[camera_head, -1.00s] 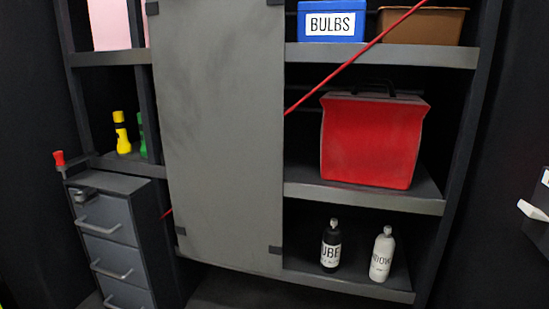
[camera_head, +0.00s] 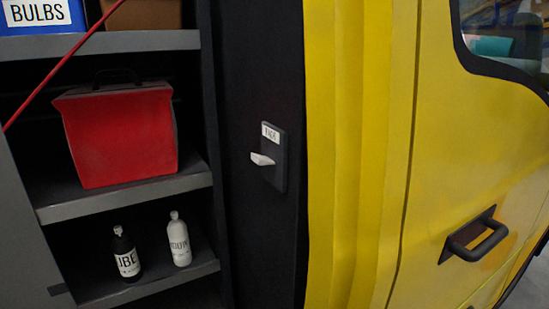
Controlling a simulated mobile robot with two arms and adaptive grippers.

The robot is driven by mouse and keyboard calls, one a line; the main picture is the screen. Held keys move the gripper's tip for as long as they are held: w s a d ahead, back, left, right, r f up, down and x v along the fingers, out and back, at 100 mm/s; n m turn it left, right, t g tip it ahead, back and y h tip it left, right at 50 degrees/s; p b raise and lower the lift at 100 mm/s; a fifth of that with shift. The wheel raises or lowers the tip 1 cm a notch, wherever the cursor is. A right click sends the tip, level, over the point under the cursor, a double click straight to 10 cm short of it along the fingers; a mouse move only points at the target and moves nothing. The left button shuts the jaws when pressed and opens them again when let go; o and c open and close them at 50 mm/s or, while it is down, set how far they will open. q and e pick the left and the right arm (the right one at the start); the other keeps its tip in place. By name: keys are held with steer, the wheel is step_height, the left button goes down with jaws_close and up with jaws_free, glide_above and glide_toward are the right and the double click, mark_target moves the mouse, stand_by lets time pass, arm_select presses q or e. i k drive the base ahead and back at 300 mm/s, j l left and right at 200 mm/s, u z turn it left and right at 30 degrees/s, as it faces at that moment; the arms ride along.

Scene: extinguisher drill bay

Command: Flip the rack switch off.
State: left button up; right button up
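The rack switch (camera_head: 273,156) is a dark upright plate on the black panel right of the shelves. A small white label with dark lettering sits at its top, too small to read surely. Its white lever (camera_head: 262,159) sticks out to the left from the middle of the plate. I cannot tell from this angle whether the lever is on or off. Neither of my grippers shows in the head view, and nothing touches the switch.
Shelves at left hold a blue BULBS bin (camera_head: 42,15), a brown bin (camera_head: 142,14), a red case (camera_head: 121,136), a black bottle (camera_head: 126,255) and a white bottle (camera_head: 179,241). A red bar slants across them. A yellow vehicle body (camera_head: 440,130) with a black handle (camera_head: 474,238) fills the right.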

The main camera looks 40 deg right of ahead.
mark_target(266, 162)
steer(key=z, duration=1.05)
steer(key=k+j, duration=0.1)
steer(key=j, duration=0.3)
steer(key=k+j, duration=0.15)
steer(key=j, duration=0.25)
steer(key=k+j, duration=0.1)
steer(key=j, duration=0.3)
steer(key=k+j, duration=0.15)
steer(key=j, duration=0.25)
steer(key=k+j, duration=0.1)
steer(key=j, duration=0.3)
steer(key=k+j, duration=0.1)
steer(key=j, duration=0.3)
steer(key=u, duration=0.05)
